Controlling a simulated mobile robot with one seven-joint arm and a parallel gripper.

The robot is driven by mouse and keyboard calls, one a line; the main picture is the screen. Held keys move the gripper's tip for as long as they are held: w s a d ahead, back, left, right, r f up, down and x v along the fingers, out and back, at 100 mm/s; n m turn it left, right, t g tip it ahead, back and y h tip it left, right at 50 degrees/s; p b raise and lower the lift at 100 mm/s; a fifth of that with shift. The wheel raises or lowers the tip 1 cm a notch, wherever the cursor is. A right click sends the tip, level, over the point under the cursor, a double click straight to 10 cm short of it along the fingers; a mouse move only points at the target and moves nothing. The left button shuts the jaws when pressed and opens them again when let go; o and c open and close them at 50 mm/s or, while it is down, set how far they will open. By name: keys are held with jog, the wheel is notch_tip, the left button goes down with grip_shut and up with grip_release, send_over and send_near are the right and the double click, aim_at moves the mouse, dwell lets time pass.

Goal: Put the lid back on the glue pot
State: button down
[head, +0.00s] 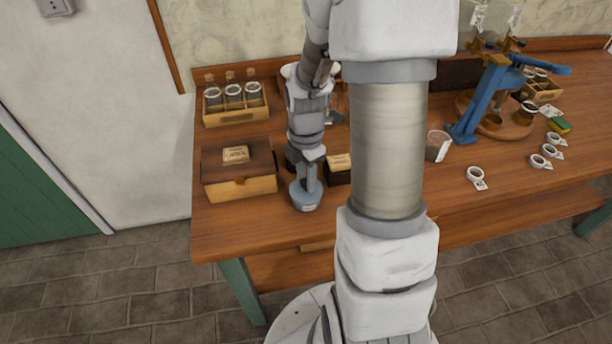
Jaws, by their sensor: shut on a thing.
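A blue-grey round pot (306,202) with a small pale label on its front stands near the table's front edge, left of my column; I take it for the glue pot. My gripper (309,182) points down right over this pot, its fingers low at the pot's top. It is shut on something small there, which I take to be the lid. The lid's outline is too small and too covered by my fingers to make out. I cannot tell whether it touches the pot's rim.
A wooden box (240,185) stands close on the left, a small dark box (338,170) close on the right. A rack of jars (236,110) is behind left. A beaker (437,146) and a blue press (480,105) stand further right. My column hides the table's middle.

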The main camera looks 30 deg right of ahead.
dwell(0.3)
jog(key=shift+c, duration=0.2)
grip_release()
dwell(0.3)
jog(key=shift+r+p, duration=3.05)
jog(key=shift+r, duration=0.5)
grip_shut()
